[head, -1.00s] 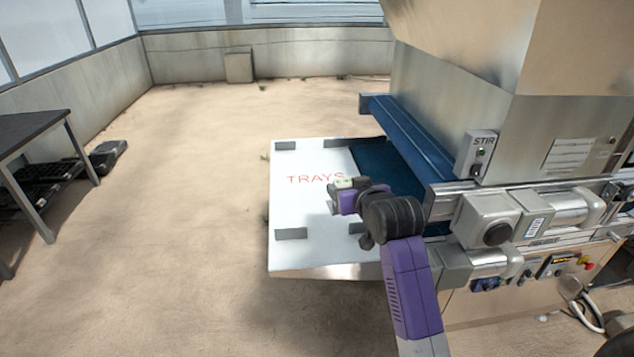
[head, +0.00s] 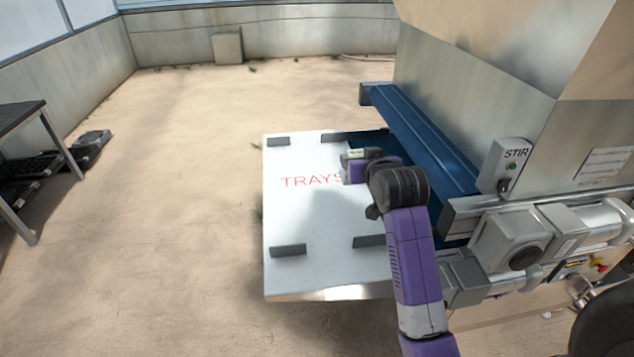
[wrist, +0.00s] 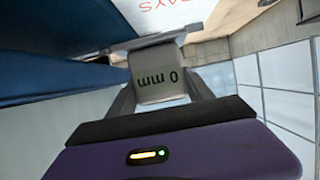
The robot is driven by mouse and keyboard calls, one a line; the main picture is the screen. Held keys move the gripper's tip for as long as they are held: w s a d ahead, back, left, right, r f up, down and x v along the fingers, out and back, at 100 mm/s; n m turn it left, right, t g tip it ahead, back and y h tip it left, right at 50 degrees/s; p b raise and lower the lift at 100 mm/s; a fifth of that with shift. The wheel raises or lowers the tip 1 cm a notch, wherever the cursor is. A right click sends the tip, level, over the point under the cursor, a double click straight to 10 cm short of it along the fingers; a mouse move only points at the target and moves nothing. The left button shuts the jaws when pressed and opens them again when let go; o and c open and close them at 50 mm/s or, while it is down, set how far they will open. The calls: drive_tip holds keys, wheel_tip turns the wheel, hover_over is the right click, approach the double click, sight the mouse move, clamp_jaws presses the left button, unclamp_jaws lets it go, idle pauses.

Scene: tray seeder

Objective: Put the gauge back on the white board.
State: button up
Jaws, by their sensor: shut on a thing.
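My gripper (wrist: 162,98) is shut on the gauge (wrist: 158,72), a grey block marked "0 mm" with a wider flat plate at its far end. In the head view the gripper (head: 357,158) is over the right part of the white board (head: 305,225), beside the end of the red word TRAYS, and the gauge there is small and mostly hidden. The board's white surface with red letters also shows at the top of the wrist view (wrist: 160,12). I cannot tell whether the gauge touches the board.
Several dark grey blocks stand on the board, one at the front left (head: 288,250). The blue belt (head: 420,135) and the machine with the STIR switch box (head: 507,165) stand close on the right. A dark table (head: 22,115) is far left. The floor between is clear.

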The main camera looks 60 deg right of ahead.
wheel_tip(320, 180, down, 20)
drive_tip(key=shift+w+d+r, duration=0.1)
idle(0.5)
drive_tip(key=shift+f, duration=0.2)
drive_tip(key=o, duration=1.7)
